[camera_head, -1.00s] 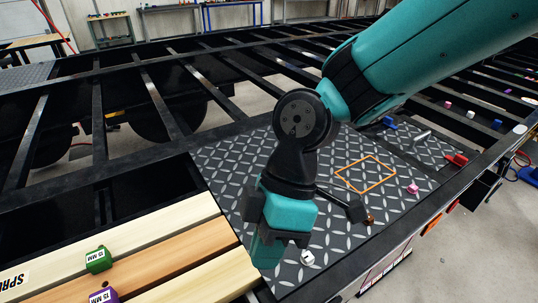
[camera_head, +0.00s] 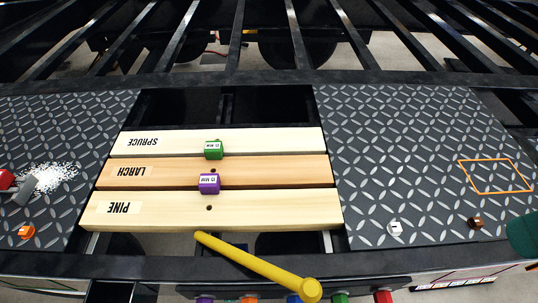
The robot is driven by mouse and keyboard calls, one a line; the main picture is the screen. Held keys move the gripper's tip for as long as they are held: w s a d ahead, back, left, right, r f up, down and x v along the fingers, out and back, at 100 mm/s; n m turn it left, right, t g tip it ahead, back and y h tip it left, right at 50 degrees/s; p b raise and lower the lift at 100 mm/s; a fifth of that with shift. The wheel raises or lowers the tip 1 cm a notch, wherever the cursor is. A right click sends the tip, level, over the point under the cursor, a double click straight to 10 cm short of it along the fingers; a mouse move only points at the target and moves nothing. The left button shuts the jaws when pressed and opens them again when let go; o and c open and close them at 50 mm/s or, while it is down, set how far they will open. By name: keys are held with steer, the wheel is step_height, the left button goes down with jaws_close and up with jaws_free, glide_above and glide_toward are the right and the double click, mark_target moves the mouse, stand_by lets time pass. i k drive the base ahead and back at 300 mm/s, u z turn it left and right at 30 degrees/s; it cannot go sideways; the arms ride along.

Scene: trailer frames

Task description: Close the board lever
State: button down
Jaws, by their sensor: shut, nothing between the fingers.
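A yellow lever (camera_head: 255,262) lies slantwise at the front edge of the frame. Its thin end is just below the pine board, and its thick rounded end is nearer to me at the lower right. Behind it are three pale boards marked spruce (camera_head: 265,141), larch (camera_head: 275,171) and pine (camera_head: 275,207). Their labels appear upside down. Only a dark teal piece, likely part of my arm, shows at the right edge. My gripper's fingers are not visible.
A green block (camera_head: 213,149) and a purple block (camera_head: 209,183) stand on the boards. Patterned metal plates lie either side; the right one (camera_head: 390,150) bears an orange outline (camera_head: 495,176). White grains (camera_head: 52,178) lie at left. Several coloured pieces sit along the front.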

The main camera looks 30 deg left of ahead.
mark_target(309, 289)
steer(key=z, duration=0.6)
steer(key=k, duration=1.45)
steer(key=u, duration=1.55)
